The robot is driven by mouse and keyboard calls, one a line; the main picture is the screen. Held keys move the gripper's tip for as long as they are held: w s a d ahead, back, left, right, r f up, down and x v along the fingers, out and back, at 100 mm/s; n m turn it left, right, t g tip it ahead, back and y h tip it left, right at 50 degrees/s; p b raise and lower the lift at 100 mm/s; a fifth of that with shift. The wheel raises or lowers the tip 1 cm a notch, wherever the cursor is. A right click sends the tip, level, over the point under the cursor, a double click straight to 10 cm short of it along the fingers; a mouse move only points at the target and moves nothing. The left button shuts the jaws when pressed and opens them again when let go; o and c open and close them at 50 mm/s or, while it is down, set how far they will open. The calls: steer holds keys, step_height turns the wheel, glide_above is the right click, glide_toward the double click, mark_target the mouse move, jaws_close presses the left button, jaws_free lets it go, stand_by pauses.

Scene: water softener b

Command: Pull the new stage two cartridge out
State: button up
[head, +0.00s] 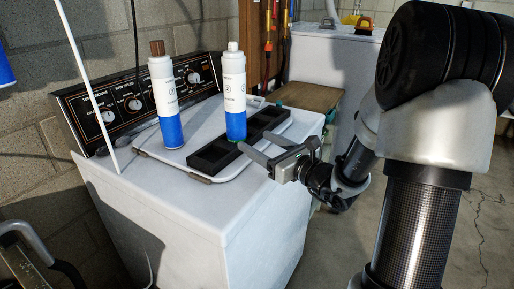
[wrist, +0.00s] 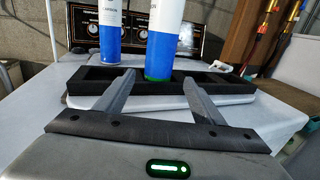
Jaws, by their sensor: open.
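Two white-and-blue cartridges stand upright on top of the washer. The right cartridge (head: 234,92) has a white top and a green ring at its base, and stands in a slot of the black holder (head: 208,160). The left cartridge (head: 164,95) has a brown top and stands behind the holder on the lid. In the wrist view the green-ringed cartridge (wrist: 163,40) is ahead, between the lines of my fingers. My gripper (head: 259,147) is open and empty, low in front of the holder and just right of that cartridge in the head view. Stage labels are too small to read.
The washer's control panel (head: 135,100) stands behind the lid. A thin white rod (head: 85,80) rises at the left. A wooden surface (head: 305,97) and a second white appliance (head: 335,50) are at the back right. Other holder slots look empty.

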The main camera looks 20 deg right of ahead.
mark_target(242, 116)
steer(key=x, duration=0.8)
steer(key=shift+w+a, duration=0.15)
steer(key=shift+a, duration=0.1)
steer(key=shift+d, duration=0.1)
steer(key=c, duration=1.1)
steer(key=shift+o, duration=0.2)
steer(key=shift+r+p, duration=1.85)
steer(key=shift+r, duration=1)
